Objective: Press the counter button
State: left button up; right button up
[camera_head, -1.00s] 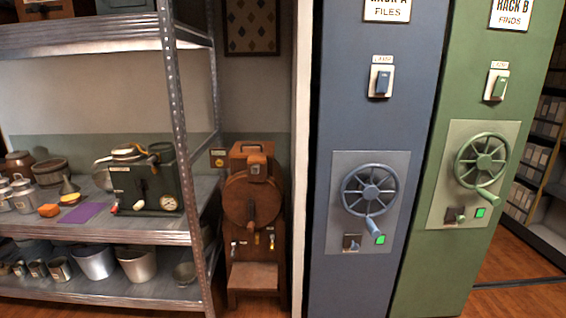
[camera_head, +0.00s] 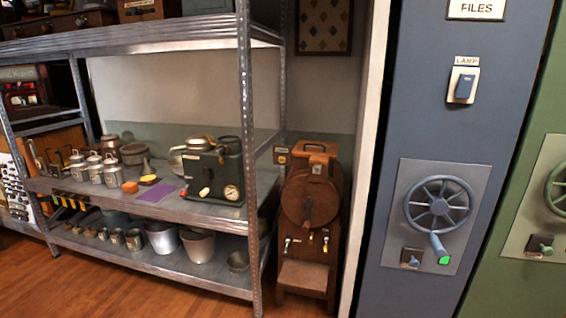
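No part is clearly readable as the counter button. A wooden drum machine (camera_head: 311,200) stands on the floor between the shelf and the blue rack, with small knobs or taps (camera_head: 312,238) on its front. A small box (camera_head: 282,155) with a pale label sits at its upper left; its details are too small to read. A dark green machine (camera_head: 217,180) with a dial, a red knob and a white knob stands on the middle shelf. Neither of my grippers is in view.
A metal shelf (camera_head: 150,262) holds canisters (camera_head: 96,168), an orange block (camera_head: 130,187), a purple sheet (camera_head: 157,192) and several pots (camera_head: 162,238). A blue rack (camera_head: 420,120) has a handwheel (camera_head: 438,205) and lamp switch (camera_head: 463,86). Wooden floor (camera_head: 120,295) is clear in front.

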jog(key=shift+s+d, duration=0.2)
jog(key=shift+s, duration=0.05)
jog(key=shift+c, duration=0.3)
